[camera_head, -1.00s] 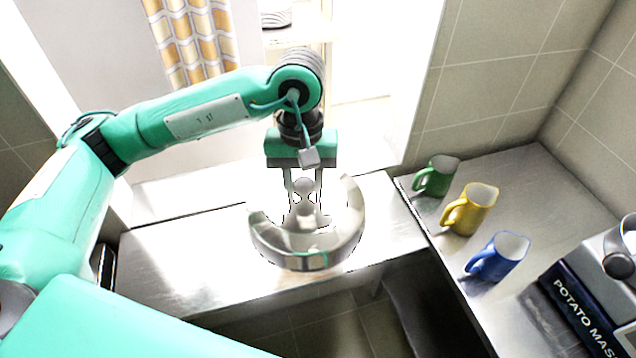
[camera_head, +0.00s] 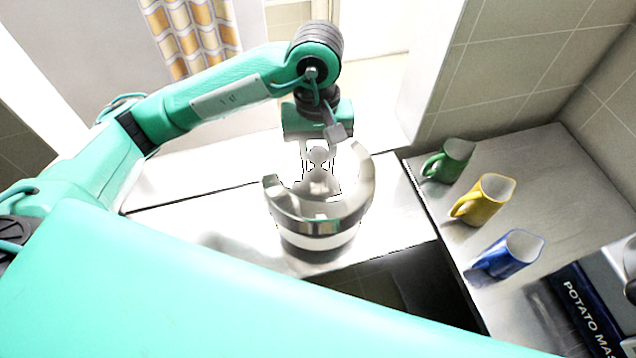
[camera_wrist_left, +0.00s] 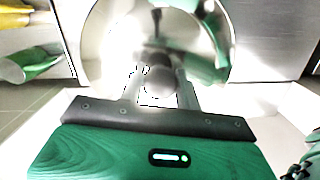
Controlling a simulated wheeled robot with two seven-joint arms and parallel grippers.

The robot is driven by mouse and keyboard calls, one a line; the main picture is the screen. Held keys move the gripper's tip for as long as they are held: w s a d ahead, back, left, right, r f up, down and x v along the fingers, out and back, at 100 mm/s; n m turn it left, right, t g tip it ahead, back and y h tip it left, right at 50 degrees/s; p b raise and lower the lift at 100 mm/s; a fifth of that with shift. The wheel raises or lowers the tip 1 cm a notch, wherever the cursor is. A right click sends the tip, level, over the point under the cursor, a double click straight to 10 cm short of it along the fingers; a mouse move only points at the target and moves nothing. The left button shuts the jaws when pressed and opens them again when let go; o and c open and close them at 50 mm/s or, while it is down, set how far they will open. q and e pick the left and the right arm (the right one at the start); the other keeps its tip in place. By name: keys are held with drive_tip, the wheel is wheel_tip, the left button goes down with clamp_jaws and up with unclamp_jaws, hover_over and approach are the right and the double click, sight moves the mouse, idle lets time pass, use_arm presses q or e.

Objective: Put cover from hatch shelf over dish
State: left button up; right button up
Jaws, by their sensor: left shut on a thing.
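The cover (camera_head: 355,192) is a shiny metal dome with a round knob on top. My left gripper (camera_head: 318,168) points down and is shut on the cover's knob. In the left wrist view the cover (camera_wrist_left: 105,45) fills the upper middle, with the gripper (camera_wrist_left: 158,85) at its knob. The cover is in front of the hatch, over the metal counter; I cannot tell whether it touches anything below. I cannot make out the dish apart from the cover and its reflections. My right gripper is not in view.
A green mug (camera_head: 455,160), a yellow mug (camera_head: 488,202) and a blue mug (camera_head: 515,252) stand on the right counter (camera_head: 550,180). A dark potato-mash box (camera_head: 590,310) is nearer me. The metal counter (camera_head: 170,235) left of the cover is bare.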

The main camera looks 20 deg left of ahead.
sight(317, 176)
use_arm(q)
wheel_tip(317, 176, down, 7)
drive_tip(key=shift+s+r+p, duration=0.1)
drive_tip(key=shift+r+p, duration=0.1)
drive_tip(key=shift+p, duration=0.8)
drive_tip(key=shift+f, duration=0.65)
wheel_tip(317, 176, down, 4)
drive_tip(key=shift+r+p, duration=0.25)
drive_tip(key=shift+p, duration=0.4)
drive_tip(key=shift+f+b, duration=0.25)
drive_tip(key=shift+b, duration=0.15)
drive_tip(key=shift+f+b, duration=0.35)
drive_tip(key=shift+b, duration=0.25)
drive_tip(key=shift+f, duration=0.1)
